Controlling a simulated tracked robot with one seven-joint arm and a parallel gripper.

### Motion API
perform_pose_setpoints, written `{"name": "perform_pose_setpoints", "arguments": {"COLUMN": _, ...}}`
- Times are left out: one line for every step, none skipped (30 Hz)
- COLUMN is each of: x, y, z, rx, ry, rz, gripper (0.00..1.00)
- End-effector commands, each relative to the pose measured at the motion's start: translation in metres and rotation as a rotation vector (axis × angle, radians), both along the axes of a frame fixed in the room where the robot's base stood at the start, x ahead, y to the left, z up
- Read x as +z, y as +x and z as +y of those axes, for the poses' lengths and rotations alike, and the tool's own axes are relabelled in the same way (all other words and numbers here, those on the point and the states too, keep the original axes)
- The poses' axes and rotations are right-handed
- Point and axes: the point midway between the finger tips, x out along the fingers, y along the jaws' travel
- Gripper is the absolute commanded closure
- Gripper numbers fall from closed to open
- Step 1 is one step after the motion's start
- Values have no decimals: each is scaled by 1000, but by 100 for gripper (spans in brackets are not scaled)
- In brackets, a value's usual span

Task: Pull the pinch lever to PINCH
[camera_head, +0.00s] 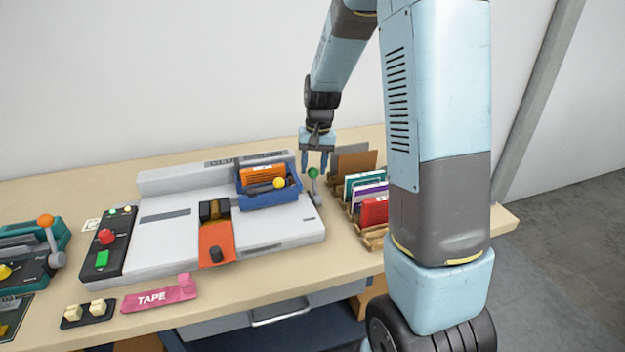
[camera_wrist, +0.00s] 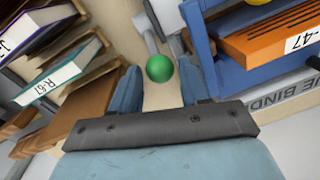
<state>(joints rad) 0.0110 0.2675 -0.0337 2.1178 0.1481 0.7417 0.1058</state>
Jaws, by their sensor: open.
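The lever with a green ball knob (camera_head: 313,172) stands at the right end of the white binding machine (camera_head: 290,220). In the wrist view the green knob (camera_wrist: 159,68) shows between the two blue fingers, near their tips, with its grey arm running away behind it. My gripper (camera_head: 315,166) is open and points down at the lever; in the wrist view its fingers (camera_wrist: 160,88) stand apart on either side of the knob. I cannot tell whether either finger touches it. No PINCH label is readable.
A blue carriage (camera_head: 270,197) holding an orange book is left of the lever. A wooden rack (camera_head: 374,238) of books stands close on the right. A control panel (camera_head: 105,245), a pink TAPE packet (camera_head: 160,294) and a teal device (camera_head: 30,255) are farther left.

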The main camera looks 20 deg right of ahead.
Motion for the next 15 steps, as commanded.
{"name": "perform_pose_setpoints", "arguments": {"x": -10, "y": -1, "z": 1, "rx": 0, "ry": 0, "rz": 5, "gripper": 55}}
{"name": "perform_pose_setpoints", "arguments": {"x": -15, "y": 0, "z": 1, "rx": 0, "ry": 0, "rz": 4, "gripper": 55}}
{"name": "perform_pose_setpoints", "arguments": {"x": -20, "y": 0, "z": 2, "rx": 0, "ry": 0, "rz": 4, "gripper": 55}}
{"name": "perform_pose_setpoints", "arguments": {"x": -24, "y": 0, "z": 2, "rx": 0, "ry": 0, "rz": 3, "gripper": 55}}
{"name": "perform_pose_setpoints", "arguments": {"x": -28, "y": 0, "z": 2, "rx": 0, "ry": 0, "rz": 2, "gripper": 55}}
{"name": "perform_pose_setpoints", "arguments": {"x": -32, "y": 0, "z": 3, "rx": 0, "ry": 0, "rz": 3, "gripper": 55}}
{"name": "perform_pose_setpoints", "arguments": {"x": -35, "y": 0, "z": 3, "rx": 0, "ry": 0, "rz": 3, "gripper": 55}}
{"name": "perform_pose_setpoints", "arguments": {"x": -38, "y": 1, "z": 3, "rx": -1, "ry": 0, "rz": 2, "gripper": 55}}
{"name": "perform_pose_setpoints", "arguments": {"x": -41, "y": 1, "z": 3, "rx": -1, "ry": 0, "rz": 1, "gripper": 55}}
{"name": "perform_pose_setpoints", "arguments": {"x": -43, "y": 1, "z": 3, "rx": -1, "ry": 0, "rz": 1, "gripper": 55}}
{"name": "perform_pose_setpoints", "arguments": {"x": -44, "y": 1, "z": 3, "rx": -1, "ry": 0, "rz": 1, "gripper": 55}}
{"name": "perform_pose_setpoints", "arguments": {"x": -46, "y": 1, "z": 3, "rx": -1, "ry": 0, "rz": 1, "gripper": 55}}
{"name": "perform_pose_setpoints", "arguments": {"x": -47, "y": 1, "z": 4, "rx": -1, "ry": 0, "rz": 1, "gripper": 55}}
{"name": "perform_pose_setpoints", "arguments": {"x": -48, "y": 1, "z": 4, "rx": -1, "ry": 0, "rz": 1, "gripper": 55}}
{"name": "perform_pose_setpoints", "arguments": {"x": -48, "y": 1, "z": 4, "rx": -1, "ry": 0, "rz": 1, "gripper": 55}}
